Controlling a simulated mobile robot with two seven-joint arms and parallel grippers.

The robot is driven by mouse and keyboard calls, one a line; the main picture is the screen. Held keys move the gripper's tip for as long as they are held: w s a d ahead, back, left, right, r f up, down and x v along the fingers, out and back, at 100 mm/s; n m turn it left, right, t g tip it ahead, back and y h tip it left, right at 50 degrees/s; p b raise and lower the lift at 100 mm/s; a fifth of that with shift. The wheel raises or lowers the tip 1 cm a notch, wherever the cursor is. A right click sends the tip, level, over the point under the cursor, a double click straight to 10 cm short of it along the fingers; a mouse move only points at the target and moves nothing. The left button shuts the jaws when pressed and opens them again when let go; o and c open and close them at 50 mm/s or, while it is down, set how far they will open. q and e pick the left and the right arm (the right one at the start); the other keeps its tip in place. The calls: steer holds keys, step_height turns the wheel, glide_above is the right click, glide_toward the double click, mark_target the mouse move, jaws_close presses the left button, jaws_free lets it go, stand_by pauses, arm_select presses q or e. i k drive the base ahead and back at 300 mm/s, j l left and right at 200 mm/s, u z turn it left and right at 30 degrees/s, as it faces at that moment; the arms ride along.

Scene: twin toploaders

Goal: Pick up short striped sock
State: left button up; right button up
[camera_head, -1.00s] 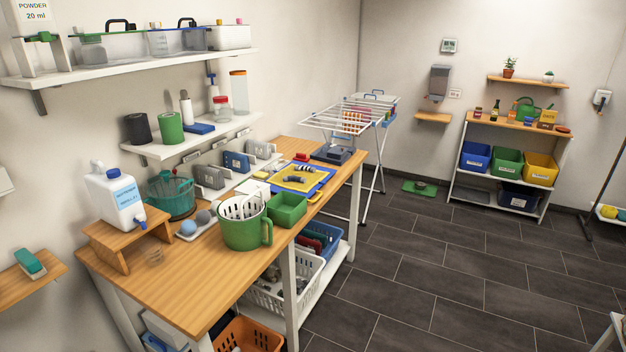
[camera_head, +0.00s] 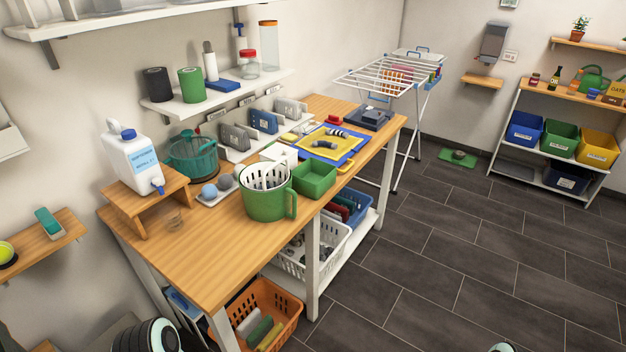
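Two small dark, banded pieces that look like socks lie on the yellow sheet (camera_head: 350,139) over a blue mat at the far end of the wooden table. One banded piece (camera_head: 336,132) lies toward the back, the other banded piece (camera_head: 324,144) nearer. They are too small to tell which is the short striped sock. Neither gripper is in view. Only rounded parts of my own body show at the bottom edge, well away from the mat.
A green mug-like bucket with a white basket (camera_head: 265,198) and a green bin (camera_head: 314,179) stand before the mat. A white jug (camera_head: 130,158) stands on a wooden riser. Baskets sit beneath the table. The floor (camera_head: 450,235) to its right is clear.

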mark_target(329, 132)
steer(key=z, duration=0.25)
steer(key=i+l+z, duration=0.15)
steer(key=z, duration=0.2)
steer(key=i+z, duration=0.35)
steer(key=i, duration=3.35)
steer(key=i+u, duration=0.2)
steer(key=u, duration=0.2)
steer(key=i+l+u, duration=0.1)
steer(key=u, duration=0.35)
steer(key=i+l+u, duration=0.2)
steer(key=u, duration=2)
